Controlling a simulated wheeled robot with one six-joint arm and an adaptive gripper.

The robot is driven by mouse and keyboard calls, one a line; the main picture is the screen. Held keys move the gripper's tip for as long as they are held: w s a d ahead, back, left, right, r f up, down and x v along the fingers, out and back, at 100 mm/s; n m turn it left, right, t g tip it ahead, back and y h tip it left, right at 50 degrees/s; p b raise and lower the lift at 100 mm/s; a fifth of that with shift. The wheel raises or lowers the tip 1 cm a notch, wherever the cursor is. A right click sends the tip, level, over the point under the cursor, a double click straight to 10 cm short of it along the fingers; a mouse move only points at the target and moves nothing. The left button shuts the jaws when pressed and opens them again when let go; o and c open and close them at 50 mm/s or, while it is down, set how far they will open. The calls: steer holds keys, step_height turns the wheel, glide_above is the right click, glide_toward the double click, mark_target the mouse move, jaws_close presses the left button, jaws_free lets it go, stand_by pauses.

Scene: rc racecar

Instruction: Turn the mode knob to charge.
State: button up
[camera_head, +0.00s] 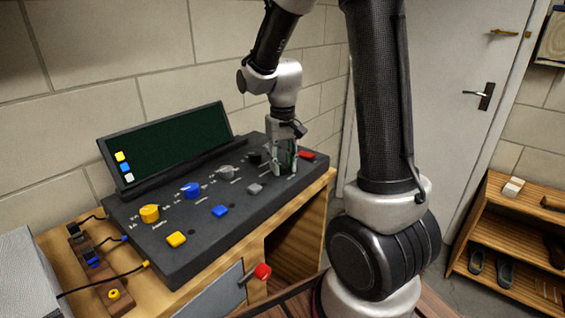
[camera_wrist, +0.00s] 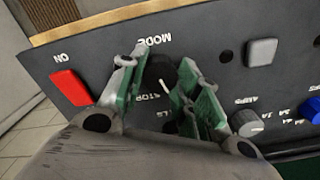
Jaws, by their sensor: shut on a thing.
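The black mode knob (camera_wrist: 158,70) shows in the wrist view between the two green-padded fingers of my gripper (camera_wrist: 161,64). The fingers are closed on its sides. Its white pointer line points toward the lower part of the picture, near the word STOP. Another label beside STOP is partly covered by the right finger, so I cannot read it. In the head view my gripper (camera_head: 284,168) reaches down onto the right end of the dark control panel (camera_head: 190,262), and its fingers hide the mode knob there.
A red ON button (camera_wrist: 70,88) lies just beside the fingers; it also shows in the head view (camera_head: 307,155). A grey amps knob (camera_wrist: 249,121) and grey button (camera_wrist: 261,52) are nearby. The dark screen (camera_head: 175,145) stands behind the panel.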

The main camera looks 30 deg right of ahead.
mark_target(282, 164)
steer(key=shift+n, duration=0.4)
steer(key=o, duration=1)
steer(key=shift+r, duration=0.1)
step_height(282, 164, up, 12)
stand_by(0.4)
